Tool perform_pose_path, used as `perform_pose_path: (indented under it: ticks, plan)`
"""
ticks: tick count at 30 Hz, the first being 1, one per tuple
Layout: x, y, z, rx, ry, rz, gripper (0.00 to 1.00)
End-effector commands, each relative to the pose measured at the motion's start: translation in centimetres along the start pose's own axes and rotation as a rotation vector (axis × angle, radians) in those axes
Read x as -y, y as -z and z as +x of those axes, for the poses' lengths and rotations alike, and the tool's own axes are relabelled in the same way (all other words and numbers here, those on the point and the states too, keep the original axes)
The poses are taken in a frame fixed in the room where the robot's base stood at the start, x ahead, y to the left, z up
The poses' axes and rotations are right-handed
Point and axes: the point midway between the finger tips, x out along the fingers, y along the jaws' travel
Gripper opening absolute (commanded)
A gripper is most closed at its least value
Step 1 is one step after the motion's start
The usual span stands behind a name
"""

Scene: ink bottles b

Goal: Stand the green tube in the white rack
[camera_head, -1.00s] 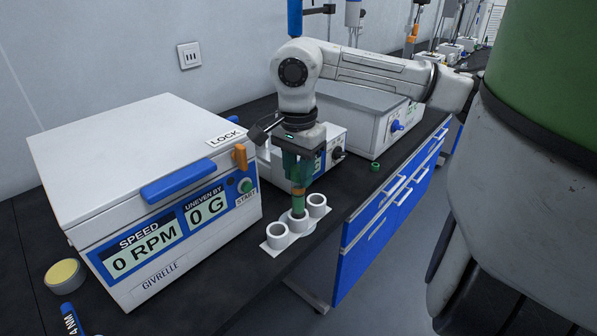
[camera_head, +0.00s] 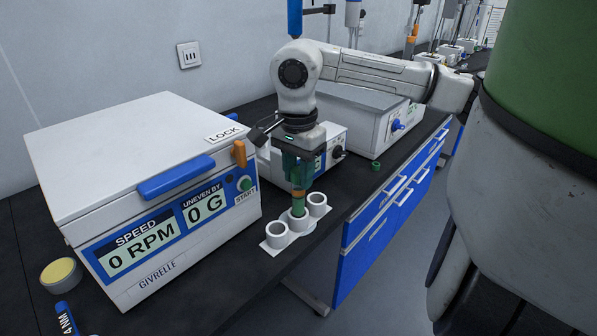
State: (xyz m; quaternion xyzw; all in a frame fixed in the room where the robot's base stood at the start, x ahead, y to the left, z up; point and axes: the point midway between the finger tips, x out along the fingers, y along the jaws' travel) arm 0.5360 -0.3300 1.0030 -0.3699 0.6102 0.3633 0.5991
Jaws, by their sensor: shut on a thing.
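The white rack (camera_head: 268,246) stands on the black bench in front of the centrifuge. It has a row of 3 round white cups. The green tube (camera_head: 298,208) is upright at the middle cup, with an orange-brown band near its top. Its lower end is hidden by the cup's rim, so I cannot tell how deep it sits. My gripper (camera_head: 299,188) points straight down above the middle cup and is shut on the tube's upper part. The two outer cups look empty.
The white centrifuge (camera_head: 140,190) with a blue handle stands close on the left. Grey-white machines (camera_head: 362,125) stand behind my gripper. A small green cap (camera_head: 376,166) lies to the right near the bench edge. A yellow-topped jar (camera_head: 61,274) is at the left front.

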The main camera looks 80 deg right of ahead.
Motion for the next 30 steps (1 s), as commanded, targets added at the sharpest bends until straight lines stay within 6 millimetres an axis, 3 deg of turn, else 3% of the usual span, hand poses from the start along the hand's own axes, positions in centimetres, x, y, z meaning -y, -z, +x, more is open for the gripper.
perform_pose_path:
  ticks: [30]
  plan:
    - [0.0,0.0,2.4,0.0,0.0,0.0,0.0]
